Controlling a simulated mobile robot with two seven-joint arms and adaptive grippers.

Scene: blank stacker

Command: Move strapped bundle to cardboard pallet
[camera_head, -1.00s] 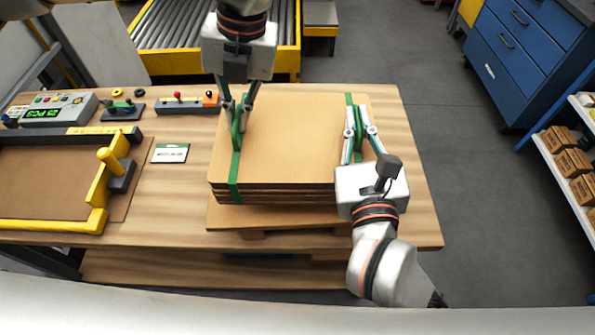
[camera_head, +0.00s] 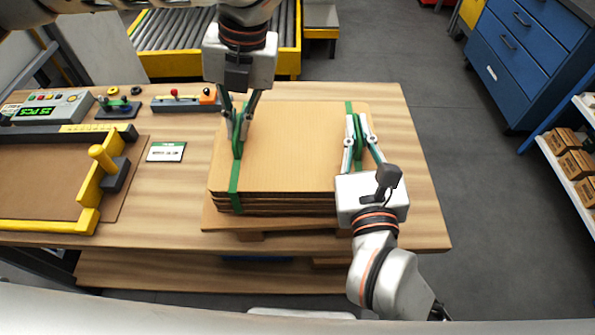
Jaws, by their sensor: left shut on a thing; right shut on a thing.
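The strapped bundle (camera_head: 290,150) is a stack of brown cardboard sheets with two green straps, one near each side. It sits over the cardboard pallet (camera_head: 222,222), whose front edge shows below it; I cannot tell if they touch. My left gripper (camera_head: 238,131) comes down from the top and is shut on the left green strap (camera_head: 235,174). My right gripper (camera_head: 359,143) reaches up from the lower right and is shut on the right green strap (camera_head: 349,107). The pallet's middle is hidden under the bundle.
A yellow-framed jig (camera_head: 89,212) stands at the left of the wooden table (camera_head: 415,180). A roller conveyor (camera_head: 180,35) is beyond. The table's right strip is clear.

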